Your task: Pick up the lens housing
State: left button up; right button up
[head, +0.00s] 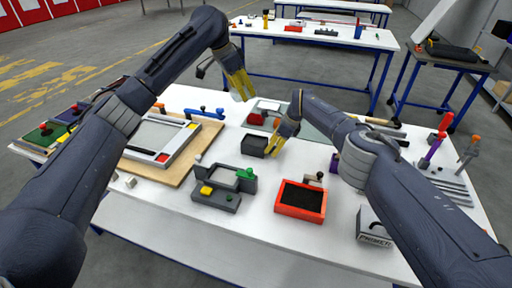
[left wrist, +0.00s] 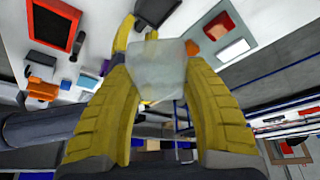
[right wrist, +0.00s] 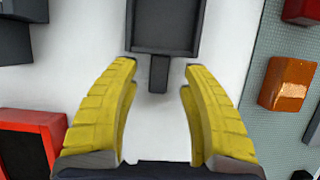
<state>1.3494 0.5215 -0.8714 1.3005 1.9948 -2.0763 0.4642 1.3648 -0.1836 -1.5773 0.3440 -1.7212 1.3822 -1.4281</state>
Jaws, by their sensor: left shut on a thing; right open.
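A pale, translucent, faceted piece that looks like the lens housing (left wrist: 157,72) is between the fingertips of my left gripper (head: 240,88). My left gripper is shut on it and holds it up above the far side of the white table. The piece also shows below the yellow fingers in the head view (head: 243,95). My right gripper (head: 277,140) is open and empty. It is over the table beside a dark grey tray (head: 253,141), and in the right wrist view the tray's short handle (right wrist: 159,74) lies between and beyond the open fingertips (right wrist: 158,65).
A red-rimmed tray with a dark inside (head: 301,212) and a grey fixture with yellow and green parts (head: 222,196) stand at the table's front. A wooden board with a grey frame (head: 140,165) lies left. Tools and grey slots (head: 440,183) are at right. An orange block (right wrist: 288,83) shows right.

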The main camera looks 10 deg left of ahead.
jog(key=shift+s+a+f, duration=0.1)
jog(key=shift+a+f, duration=0.1)
jog(key=shift+f, duration=0.4)
jog(key=shift+c, duration=0.5)
grip_shut()
